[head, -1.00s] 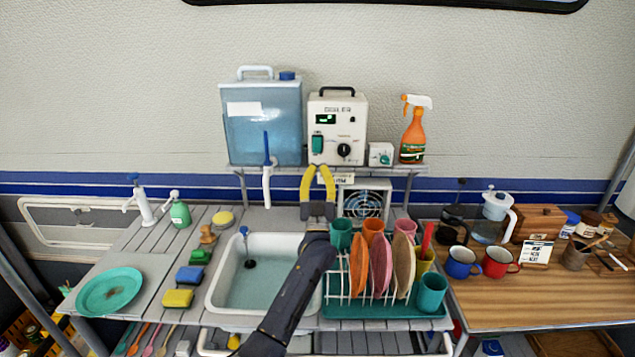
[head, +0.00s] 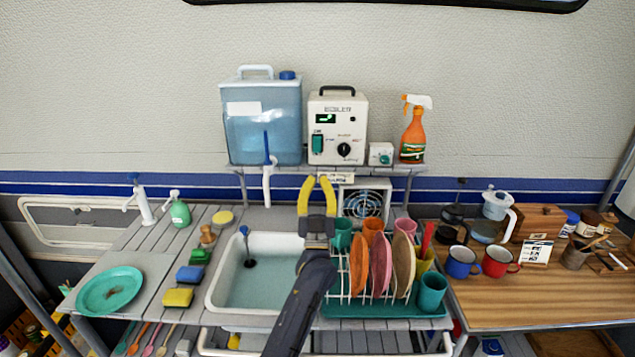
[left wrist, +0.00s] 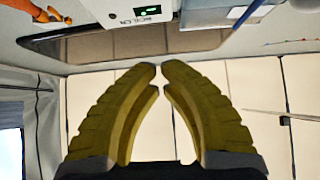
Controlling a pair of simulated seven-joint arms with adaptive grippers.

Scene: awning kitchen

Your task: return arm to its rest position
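My left gripper (head: 317,181) is in front of the shelf edge, below the white boiler and above the right end of the sink. Its yellow fingers are apart with nothing between them. They also show in the left wrist view (left wrist: 160,72), tips close together with a narrow gap. My left arm (head: 300,310) comes up from the bottom middle of the head view, between the sink and the dish rack. My right gripper is not in view.
The boiler (head: 338,128), blue water tank (head: 262,125) and orange spray bottle (head: 413,130) stand on the shelf. The sink (head: 225,290) lies left of the arm. The dish rack (head: 385,311) with plates and cups is close on its right.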

